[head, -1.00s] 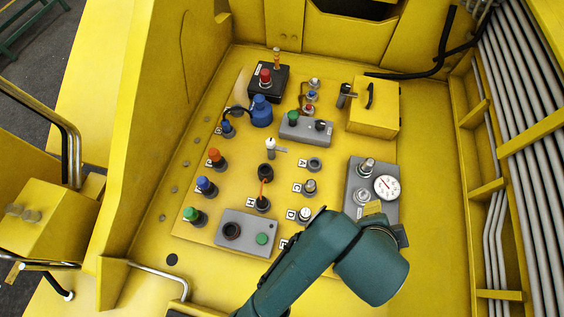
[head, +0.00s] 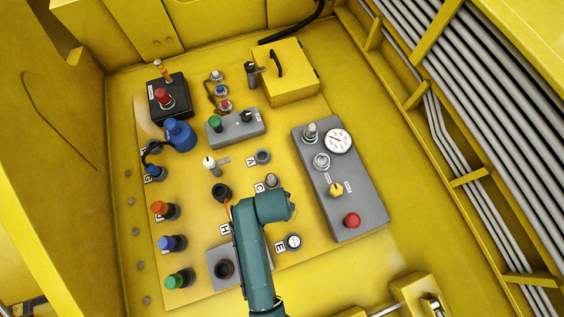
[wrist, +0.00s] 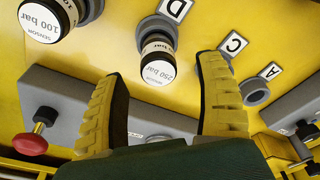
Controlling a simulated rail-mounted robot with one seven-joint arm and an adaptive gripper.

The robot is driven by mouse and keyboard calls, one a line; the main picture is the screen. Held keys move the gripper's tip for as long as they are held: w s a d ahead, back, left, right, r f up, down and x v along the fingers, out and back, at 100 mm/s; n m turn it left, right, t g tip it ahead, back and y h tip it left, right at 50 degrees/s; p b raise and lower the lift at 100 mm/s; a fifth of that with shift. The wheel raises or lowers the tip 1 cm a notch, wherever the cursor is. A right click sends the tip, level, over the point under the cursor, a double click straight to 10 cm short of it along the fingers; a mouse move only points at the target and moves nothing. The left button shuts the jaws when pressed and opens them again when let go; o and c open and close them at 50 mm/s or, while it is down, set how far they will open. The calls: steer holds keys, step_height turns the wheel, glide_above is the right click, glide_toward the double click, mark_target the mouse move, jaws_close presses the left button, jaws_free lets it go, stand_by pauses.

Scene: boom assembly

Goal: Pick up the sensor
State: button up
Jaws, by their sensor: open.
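In the wrist view, a sensor marked 250 bar (wrist: 158,60) stands beside the D label (wrist: 174,8). A sensor marked 100 bar (wrist: 50,20) is at the upper left, and it shows in the head view (head: 293,241) beside the E label. My gripper (wrist: 157,75) is open and empty. Its two yellow fingers stand apart, with the 250 bar sensor between and beyond their tips; I see no contact. In the head view my arm hides the fingers and the 250 bar sensor.
A grey box (head: 340,185) with a gauge, yellow knob and red button lies right of my arm. An empty ring (wrist: 255,92) is near the A label. Coloured plugs (head: 165,209) line the left side. A yellow box (head: 285,75) stands at the back.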

steer(key=f, duration=0.5)
steer(key=shift+w+d, duration=0.25)
steer(key=shift+w, duration=0.1)
steer(key=shift+c, duration=0.2)
jaws_close()
